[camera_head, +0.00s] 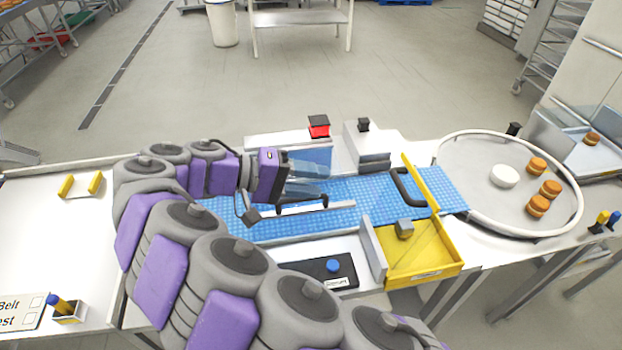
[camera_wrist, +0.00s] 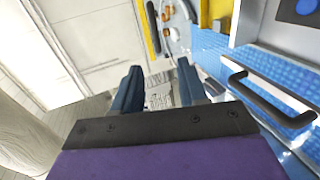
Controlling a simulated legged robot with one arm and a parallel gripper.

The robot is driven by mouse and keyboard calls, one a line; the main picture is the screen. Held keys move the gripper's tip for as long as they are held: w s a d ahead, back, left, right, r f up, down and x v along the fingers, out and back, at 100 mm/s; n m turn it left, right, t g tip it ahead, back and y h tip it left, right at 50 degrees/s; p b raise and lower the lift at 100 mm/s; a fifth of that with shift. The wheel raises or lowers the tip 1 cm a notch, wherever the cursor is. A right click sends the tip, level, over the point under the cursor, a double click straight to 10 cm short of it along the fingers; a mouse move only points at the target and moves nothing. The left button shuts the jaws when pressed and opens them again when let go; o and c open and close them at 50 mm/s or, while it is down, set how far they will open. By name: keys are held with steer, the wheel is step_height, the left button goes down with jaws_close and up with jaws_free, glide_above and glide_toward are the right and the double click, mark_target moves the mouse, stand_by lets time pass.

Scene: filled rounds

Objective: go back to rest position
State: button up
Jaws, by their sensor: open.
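My gripper (camera_head: 318,182) hangs over the blue conveyor belt (camera_head: 350,212), pointing right in the head view. Its fingers are apart with nothing between them. In the wrist view the two dark blue fingers (camera_wrist: 160,86) also stand apart and empty, with a pale floor area behind them. My purple and grey arm curves from the bottom right up to the left, then back right over the belt. It hides part of the belt and table.
A black arched handle (camera_head: 402,188) and a yellow-walled tray (camera_head: 425,262) stand right of my gripper. Behind it is a red-topped box (camera_head: 319,127). A round table (camera_head: 470,190) at the right holds several brown buns (camera_head: 538,206) and a white disc (camera_head: 505,176). The left table (camera_head: 60,225) is mostly clear.

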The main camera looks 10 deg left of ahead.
steer(key=s+d+r+m+g+y, duration=0.1)
steer(key=s+d+m+g+y, duration=0.2)
steer(key=d, duration=0.9)
steer(key=s+d+r+m+g+y, duration=0.1)
steer(key=s+d+g+y, duration=0.3)
steer(key=d, duration=0.8)
steer(key=s+d+f+m+y, duration=0.1)
steer(key=s+d+f, duration=0.25)
steer(key=s, duration=0.55)
steer(key=s+a+f+n+y, duration=0.1)
steer(key=s+a+f+y, duration=0.4)
steer(key=s, duration=0.6)
step_height(320, 180, down, 2)
steer(key=shift+s+a+f+y, duration=0.15)
steer(key=shift+a+f+y, duration=0.05)
steer(key=shift+f+y, duration=0.1)
